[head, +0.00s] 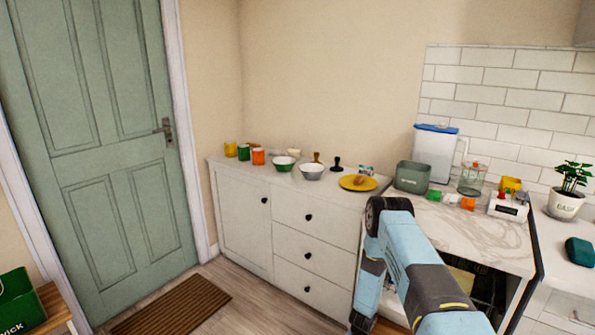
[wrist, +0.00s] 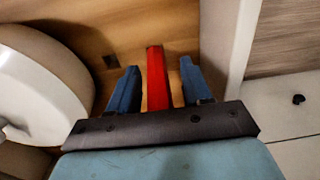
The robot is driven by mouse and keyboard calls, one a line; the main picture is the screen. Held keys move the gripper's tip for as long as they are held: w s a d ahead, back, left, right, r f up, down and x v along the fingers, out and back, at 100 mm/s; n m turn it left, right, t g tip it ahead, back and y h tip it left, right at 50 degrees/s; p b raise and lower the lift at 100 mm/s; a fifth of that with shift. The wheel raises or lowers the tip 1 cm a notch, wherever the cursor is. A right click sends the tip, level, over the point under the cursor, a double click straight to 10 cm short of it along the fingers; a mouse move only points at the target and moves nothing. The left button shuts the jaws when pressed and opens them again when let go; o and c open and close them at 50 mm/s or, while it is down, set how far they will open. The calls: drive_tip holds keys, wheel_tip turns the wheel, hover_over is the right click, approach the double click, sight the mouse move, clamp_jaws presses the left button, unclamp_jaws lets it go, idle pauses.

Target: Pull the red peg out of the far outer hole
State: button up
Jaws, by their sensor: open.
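In the wrist view, the red peg (wrist: 156,78) stands out from a brown wooden surface (wrist: 185,18). My gripper (wrist: 159,67) is open, with one blue finger on each side of the peg and a visible gap on both sides. The lower end of the peg is hidden behind the gripper's dark palm. Whether the peg's far end sits in a hole cannot be made out. In the head view, the peg and my gripper are hidden; only my blue arm shows.
In the wrist view, a large white rounded object (wrist: 35,85) is close on the left, and a white upright panel (wrist: 228,50) on the right. The head view shows a white cabinet (head: 235,215) and a marble-patterned counter (head: 470,235) holding several items.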

drive_tip(key=shift+s+f, duration=0.75)
drive_tip(key=shift+s, duration=0.35)
clamp_jaws()
drive_tip(key=shift+w+r+g, duration=0.15)
drive_tip(key=shift+r+g, duration=0.1)
drive_tip(key=shift+g, duration=0.05)
drive_tip(key=shift+r, duration=0.35)
drive_tip(key=shift+d+r, duration=0.2)
drive_tip(key=shift+r, duration=0.8)
drive_tip(key=shift+w+r, duration=0.1)
drive_tip(key=shift+r, duration=0.95)
drive_tip(key=shift+w+r, duration=0.1)
drive_tip(key=shift+r, duration=0.05)
